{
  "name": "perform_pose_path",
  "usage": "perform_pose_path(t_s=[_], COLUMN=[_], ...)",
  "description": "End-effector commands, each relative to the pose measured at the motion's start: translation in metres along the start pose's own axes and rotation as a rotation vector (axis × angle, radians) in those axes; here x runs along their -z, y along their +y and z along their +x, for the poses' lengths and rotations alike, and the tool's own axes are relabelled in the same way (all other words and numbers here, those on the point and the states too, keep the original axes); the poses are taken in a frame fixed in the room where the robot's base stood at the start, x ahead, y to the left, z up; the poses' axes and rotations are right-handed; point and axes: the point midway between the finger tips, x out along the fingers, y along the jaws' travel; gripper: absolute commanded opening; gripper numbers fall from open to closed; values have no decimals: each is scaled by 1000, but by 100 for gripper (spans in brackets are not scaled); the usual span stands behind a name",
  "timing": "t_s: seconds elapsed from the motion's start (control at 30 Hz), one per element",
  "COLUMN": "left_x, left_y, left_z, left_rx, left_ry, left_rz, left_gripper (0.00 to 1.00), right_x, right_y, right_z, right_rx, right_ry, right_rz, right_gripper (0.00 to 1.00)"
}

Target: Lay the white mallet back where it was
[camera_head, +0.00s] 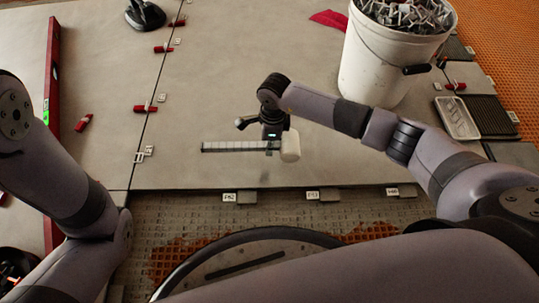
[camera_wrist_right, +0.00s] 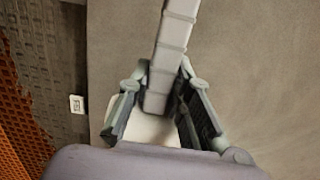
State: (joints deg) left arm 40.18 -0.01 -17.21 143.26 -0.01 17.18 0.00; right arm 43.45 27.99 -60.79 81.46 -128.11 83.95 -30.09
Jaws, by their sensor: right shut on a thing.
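The white mallet has a pale ribbed handle (camera_head: 228,146) and a white head (camera_head: 290,146). My right gripper (camera_head: 272,145) is shut on the handle close to the head. In the head view the handle points left over the large grey tile, and a small dark patch shows on the tile below. In the right wrist view, the right gripper's fingers (camera_wrist_right: 163,108) flank the handle (camera_wrist_right: 174,40), and part of the white head (camera_wrist_right: 150,128) shows behind them. Whether the mallet touches the tile is hard to tell. My left arm shows at the left, but its gripper is out of view.
A white bucket (camera_head: 378,62) full of grey clips stands at the back right. A red level (camera_head: 52,90) lies at the left, near several red wedges (camera_head: 146,109). A black tool (camera_head: 145,14) and red cloth (camera_head: 328,19) lie farther back. The grey tile (camera_head: 210,85) is mostly clear.

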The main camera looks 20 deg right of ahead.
Motion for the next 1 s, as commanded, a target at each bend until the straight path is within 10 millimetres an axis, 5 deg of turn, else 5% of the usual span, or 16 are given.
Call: perform_pose_path(t_s=[0.3, 0.67, 0.7, 1.0], left_x=[10, 10, 10, 9], left_y=[6, 6, 6, 6], left_z=[-28, -28, -28, -27], left_rx=[-1, -1, -1, -1], left_ry=[1, -1, -1, -1], left_rz=[0, 0, 0, 0], left_gripper=[41, 41, 41, 41], right_x=[2, 2, 3, 3], right_y=[0, 0, 0, 0], right_z=[42, 43, 44, 43], right_rx=[0, 1, 0, -1], right_ry=[-1, 0, 0, 0], right_rz=[0, 0, 0, 0], right_gripper=[0, 0, 20, 39])
